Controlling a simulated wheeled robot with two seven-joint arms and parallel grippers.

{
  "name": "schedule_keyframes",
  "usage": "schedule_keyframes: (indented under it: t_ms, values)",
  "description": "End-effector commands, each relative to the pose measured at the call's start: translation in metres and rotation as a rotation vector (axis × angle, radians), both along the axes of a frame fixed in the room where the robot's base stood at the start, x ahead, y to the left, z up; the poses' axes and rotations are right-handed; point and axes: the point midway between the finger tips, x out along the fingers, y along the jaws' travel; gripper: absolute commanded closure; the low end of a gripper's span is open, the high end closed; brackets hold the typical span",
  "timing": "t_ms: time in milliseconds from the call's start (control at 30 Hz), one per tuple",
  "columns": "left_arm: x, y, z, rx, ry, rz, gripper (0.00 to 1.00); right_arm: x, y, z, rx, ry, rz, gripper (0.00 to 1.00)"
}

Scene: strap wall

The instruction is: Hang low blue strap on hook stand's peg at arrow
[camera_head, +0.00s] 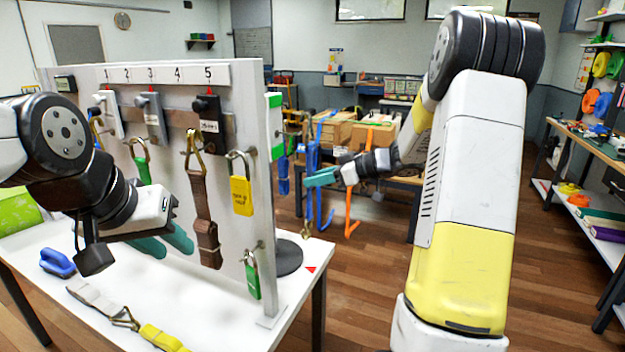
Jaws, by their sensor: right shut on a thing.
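A blue strap (312,158) hangs upright right of the white panel, with a small metal end low down. My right gripper (318,178) is shut on it at about mid-height; its teal fingers partly cover it. A dark round base (290,257), seemingly of the hook stand, stands on the table behind the panel's right edge. The stand's peg and the arrow at it cannot be made out clearly. A small dark blue piece (284,178) hangs beside the panel edge. My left gripper (168,243) is open and empty in front of the panel, above the table.
A blue-handled object (57,263) and a yellow-ended strap (160,338) lie on the table. An orange strap (349,205) hangs behind my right gripper.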

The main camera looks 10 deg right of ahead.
Motion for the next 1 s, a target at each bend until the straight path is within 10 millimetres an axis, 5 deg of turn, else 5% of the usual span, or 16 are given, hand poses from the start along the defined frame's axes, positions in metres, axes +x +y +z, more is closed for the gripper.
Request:
schedule_keyframes:
  t_ms: [1000]
  values:
    - [0.000,0.000,0.000,0.000,0.000,0.000,0.68,0.029,0.042,-0.014,0.000,-0.001,0.000,1.00]
